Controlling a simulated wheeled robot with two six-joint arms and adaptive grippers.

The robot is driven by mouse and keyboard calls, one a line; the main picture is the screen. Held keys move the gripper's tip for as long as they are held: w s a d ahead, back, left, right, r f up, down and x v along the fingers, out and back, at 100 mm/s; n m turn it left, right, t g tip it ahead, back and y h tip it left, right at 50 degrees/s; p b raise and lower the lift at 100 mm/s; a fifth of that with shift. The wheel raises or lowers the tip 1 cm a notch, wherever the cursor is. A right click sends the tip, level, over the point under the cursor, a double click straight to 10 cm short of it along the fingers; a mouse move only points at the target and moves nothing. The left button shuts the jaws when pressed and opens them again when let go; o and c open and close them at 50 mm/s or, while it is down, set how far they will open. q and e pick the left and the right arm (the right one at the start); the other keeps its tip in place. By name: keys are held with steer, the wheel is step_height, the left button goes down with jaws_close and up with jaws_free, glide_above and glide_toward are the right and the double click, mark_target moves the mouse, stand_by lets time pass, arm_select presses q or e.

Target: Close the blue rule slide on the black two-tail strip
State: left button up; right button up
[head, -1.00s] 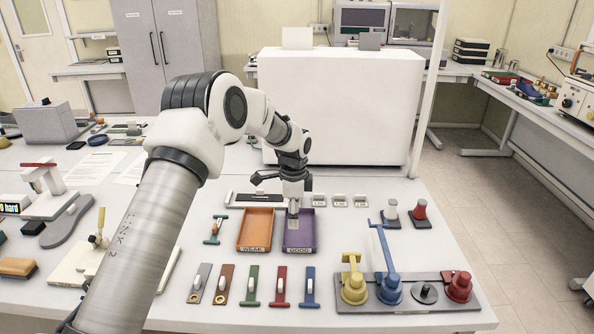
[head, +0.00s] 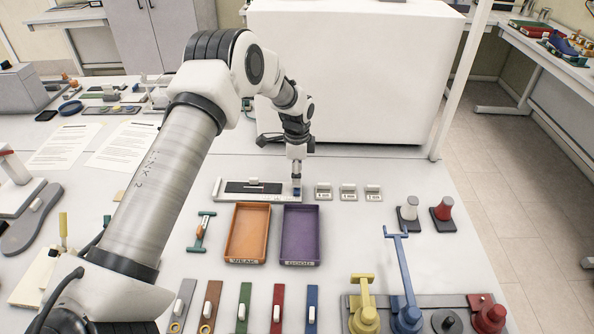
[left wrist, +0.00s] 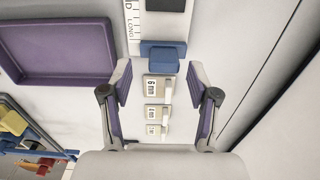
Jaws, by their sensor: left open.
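The black two-tail strip (head: 252,187) lies flat on the white rule (head: 222,190) behind the trays. Its end also shows at the top of the left wrist view (left wrist: 165,4). The blue rule slide (head: 296,191) is at the rule's right end, with a gap to the strip. In the left wrist view the slide's raised blue block (left wrist: 163,58) lies just ahead of and between the fingertips. My left gripper (head: 297,178) points down over it, open and empty, with room on both sides of the block. It also shows in the left wrist view (left wrist: 160,76). My right gripper is not seen.
Several small labelled blocks (head: 348,191) stand just right of the slide. The orange WEAK tray (head: 233,238) and purple GOOD tray (head: 287,236) are in front. A large white box (head: 350,70) stands behind. Coloured levers (head: 405,285) rise at front right.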

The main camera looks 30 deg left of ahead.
arm_select(q)
steer(key=shift+w+a+f, duration=0.15)
steer(key=shift+w+f, duration=0.05)
steer(key=shift+f, duration=0.4)
steer(key=shift+w+a+f, duration=0.1)
steer(key=shift+w+f, duration=0.1)
steer(key=shift+f, duration=0.4)
steer(key=shift+s+d+r, duration=0.1)
steer(key=shift+s+r, duration=0.05)
steer(key=shift+s+d+r, duration=0.1)
steer(key=shift+r, duration=0.05)
steer(key=c, duration=0.3)
jaws_close()
steer(key=shift+s+a+f, duration=0.1)
steer(key=shift+s+a, duration=0.7)
steer(key=shift+a, duration=0.35)
steer(key=shift+s+a+f, duration=0.1)
steer(key=shift+s+a, duration=0.65)
steer(key=shift+a, duration=0.35)
steer(key=shift+o, duration=1.5)
jaws_free()
steer(key=shift+w, duration=0.15)
